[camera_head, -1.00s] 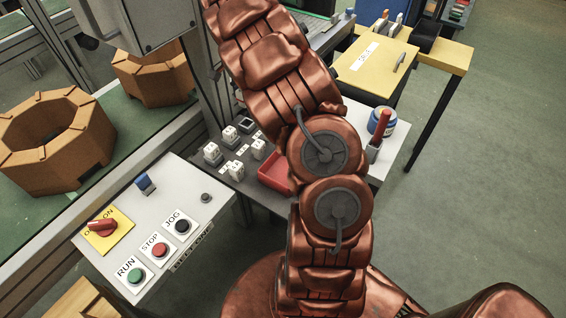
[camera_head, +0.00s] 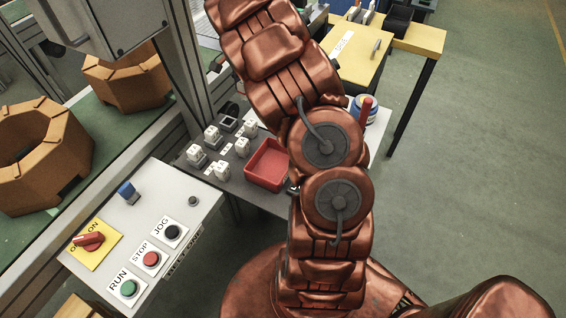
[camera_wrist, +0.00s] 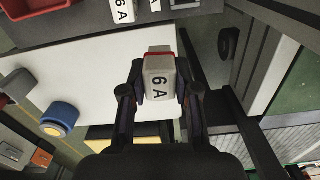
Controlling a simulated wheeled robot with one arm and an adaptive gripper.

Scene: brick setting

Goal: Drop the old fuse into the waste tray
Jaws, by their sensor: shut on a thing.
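In the head view my arm hides the gripper and the fuse.
Several white fuses (camera_head: 222,170) stand on the panel left of the tray. A control board (camera_head: 140,215) with RUN, STOP and JOG buttons is in front. A white tabletop (camera_wrist: 90,75) with a blue round container (camera_wrist: 62,118) lies below the gripper. A yellow table (camera_head: 355,62) is behind.

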